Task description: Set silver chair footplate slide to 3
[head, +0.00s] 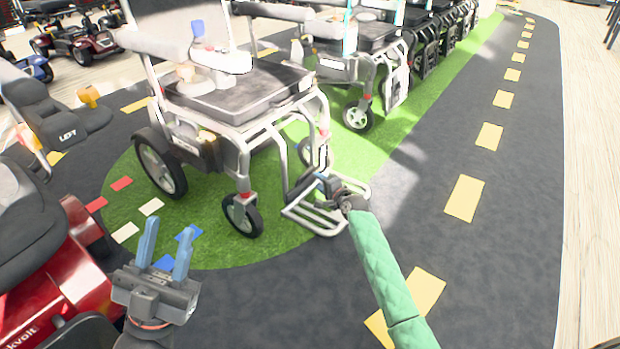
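The silver wheelchair (240,100) stands on the green floor patch, its front facing the lower right. Its silver footplate (318,218) is a tubular frame low at the front. My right gripper (322,180) is at the tube just above the footplate, at the end of the green-sleeved arm. Its fingers are small and partly hidden by the wrist, so I cannot tell whether they are shut on the tube. Any slide scale or numbers are too small to read. My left gripper (168,250) is open and empty at the lower left, with blue fingers pointing up, apart from the chair.
A red scooter (75,260) with a dark seat stands close at the left, near my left arm. More wheelchairs (365,60) stand in a row behind. The dark lane (480,270) with yellow dashes at the right is clear.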

